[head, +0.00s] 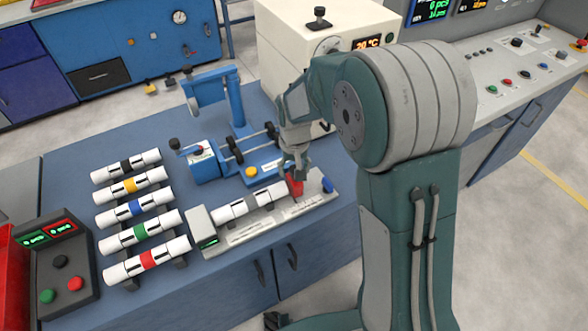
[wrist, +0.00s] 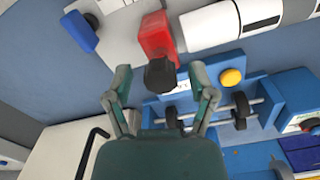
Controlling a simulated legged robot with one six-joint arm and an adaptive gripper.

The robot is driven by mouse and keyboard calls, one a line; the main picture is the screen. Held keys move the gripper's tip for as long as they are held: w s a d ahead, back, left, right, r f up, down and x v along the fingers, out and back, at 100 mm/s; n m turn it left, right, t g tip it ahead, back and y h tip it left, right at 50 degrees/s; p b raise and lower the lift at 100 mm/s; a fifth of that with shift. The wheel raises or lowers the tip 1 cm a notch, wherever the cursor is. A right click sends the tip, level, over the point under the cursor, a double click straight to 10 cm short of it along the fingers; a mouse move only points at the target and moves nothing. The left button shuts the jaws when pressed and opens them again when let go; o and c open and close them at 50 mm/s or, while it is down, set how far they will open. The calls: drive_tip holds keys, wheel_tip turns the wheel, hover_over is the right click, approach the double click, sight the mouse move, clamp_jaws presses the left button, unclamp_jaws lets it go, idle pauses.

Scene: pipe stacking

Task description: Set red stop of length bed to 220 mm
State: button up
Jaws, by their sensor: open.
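The red stop (head: 295,187) stands on the grey length bed (head: 262,233), near its right end. A white pipe (head: 250,203) with black marks lies on the bed to the left of the stop. My gripper (head: 297,168) is right above the stop, pointing down. In the wrist view the red stop (wrist: 157,36) has a black knob (wrist: 160,74). My gripper (wrist: 160,70) is open there, with one finger on each side of the knob and visible gaps to it. The bed's scale is too small to read.
A blue part (head: 327,186) sits at the bed's right end. A blue machine with rollers (head: 235,150) and a cream cabinet (head: 275,50) stand behind. Several banded white pipes (head: 140,230) lie in a rack at left, beside a button box (head: 62,270).

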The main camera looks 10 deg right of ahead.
drive_tip(key=shift+f, duration=0.3)
drive_tip(key=shift+a, duration=0.1)
clamp_jaws()
unclamp_jaws()
